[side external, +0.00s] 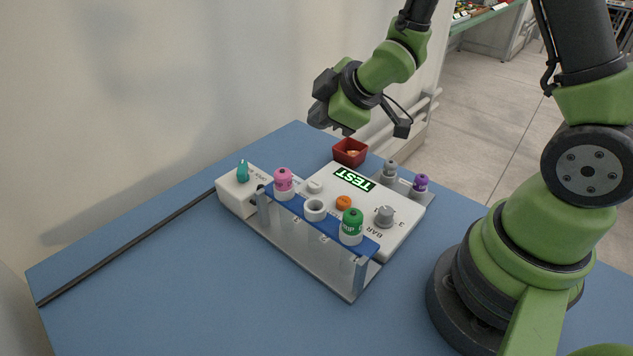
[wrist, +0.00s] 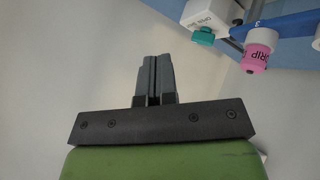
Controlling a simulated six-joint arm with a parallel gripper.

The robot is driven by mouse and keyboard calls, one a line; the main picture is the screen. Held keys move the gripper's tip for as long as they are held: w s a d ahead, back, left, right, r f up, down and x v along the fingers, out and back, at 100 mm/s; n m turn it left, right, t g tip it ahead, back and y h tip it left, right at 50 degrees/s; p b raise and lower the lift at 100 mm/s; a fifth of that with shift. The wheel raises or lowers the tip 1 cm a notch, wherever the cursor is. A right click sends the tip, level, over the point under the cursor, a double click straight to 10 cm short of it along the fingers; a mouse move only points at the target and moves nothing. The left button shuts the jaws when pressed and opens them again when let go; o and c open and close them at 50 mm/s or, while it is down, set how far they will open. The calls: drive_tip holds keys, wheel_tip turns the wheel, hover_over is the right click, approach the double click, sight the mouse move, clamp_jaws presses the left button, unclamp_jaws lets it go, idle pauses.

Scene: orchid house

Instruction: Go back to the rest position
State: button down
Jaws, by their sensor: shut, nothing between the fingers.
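My gripper (side external: 322,113) is raised in the air above the far edge of the blue table, clear of everything on it. In the wrist view my gripper's fingers (wrist: 155,62) are pressed together with nothing between them. Below it on the table (side external: 130,270) stands a white device (side external: 398,228) with a lit display reading TEST.
A pink-capped vial (side external: 283,181) and a green-capped vial (side external: 351,224) stand in the rack. A red tray (side external: 349,152) sits behind the device. Grey (side external: 390,168) and purple (side external: 420,184) capped items stand at right. A dark rod (side external: 130,245) lies along the wall side.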

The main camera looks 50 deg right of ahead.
drive_tip(key=s+r+m+h, duration=0.1)
drive_tip(key=s+r+m, duration=0.6)
drive_tip(key=r, duration=0.4)
drive_tip(key=s+a+r+m+y, duration=0.1)
drive_tip(key=s+a+r+m, duration=0.1)
drive_tip(key=s, duration=0.4)
drive_tip(key=s+a+r+m+g+y, duration=0.1)
drive_tip(key=s+a+r+m, duration=0.1)
drive_tip(key=s, duration=0.4)
drive_tip(key=shift+s+a+r+m+g, duration=0.2)
drive_tip(key=shift+a+m+g, duration=0.1)
drive_tip(key=shift+m, duration=0.5)
drive_tip(key=shift+d, duration=0.1)
